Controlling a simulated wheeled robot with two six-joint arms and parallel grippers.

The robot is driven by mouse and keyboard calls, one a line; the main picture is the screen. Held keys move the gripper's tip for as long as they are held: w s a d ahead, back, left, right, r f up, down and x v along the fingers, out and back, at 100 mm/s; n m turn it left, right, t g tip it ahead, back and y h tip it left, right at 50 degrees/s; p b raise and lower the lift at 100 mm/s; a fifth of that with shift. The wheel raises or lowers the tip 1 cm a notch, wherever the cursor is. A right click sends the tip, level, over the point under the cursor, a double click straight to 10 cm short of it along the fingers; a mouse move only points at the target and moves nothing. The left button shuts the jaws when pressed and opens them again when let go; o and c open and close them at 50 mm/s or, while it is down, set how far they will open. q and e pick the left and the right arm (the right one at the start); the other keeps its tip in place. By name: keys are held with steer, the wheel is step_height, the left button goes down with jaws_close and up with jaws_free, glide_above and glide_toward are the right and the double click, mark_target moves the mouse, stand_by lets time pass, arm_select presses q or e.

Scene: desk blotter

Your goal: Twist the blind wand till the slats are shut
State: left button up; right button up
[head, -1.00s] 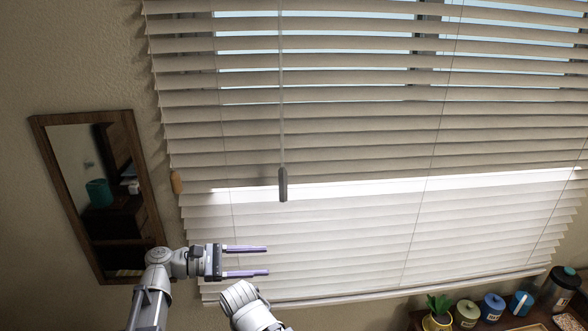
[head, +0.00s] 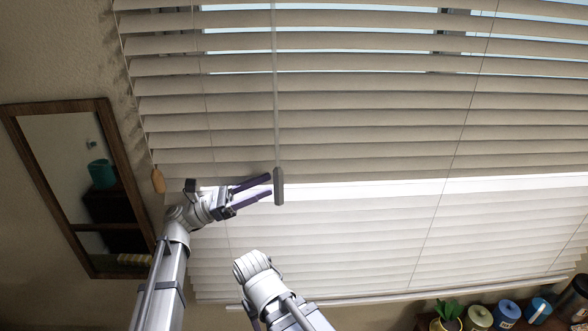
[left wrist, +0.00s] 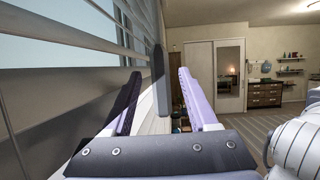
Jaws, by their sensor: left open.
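The blind (head: 360,120) fills most of the head view. Light blue shows through gaps between its upper slats; the lower slats look pale and closely overlapped. The thin wand (head: 275,90) hangs down its front and ends in a grey handle (head: 279,187). My left gripper (head: 268,187) is open, with its purple fingertips right by the handle's left side. In the left wrist view the handle (left wrist: 158,68) stands upright between the two spread fingers, ahead of the palm. I cannot tell whether either finger touches it. My right gripper is not in view.
A wood-framed mirror (head: 75,185) hangs on the wall at left. A small tan cord knob (head: 158,181) hangs by the blind's left edge. A plant (head: 446,312) and several canisters (head: 508,312) stand at lower right.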

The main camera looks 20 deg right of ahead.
arm_select(q)
steer(key=shift+d, duration=0.15)
steer(key=p+x, duration=0.3)
steer(key=x, duration=0.4)
steer(key=shift+d+r, duration=0.1)
steer(key=shift+d, duration=0.15)
steer(key=shift+c, duration=0.3)
jaws_close()
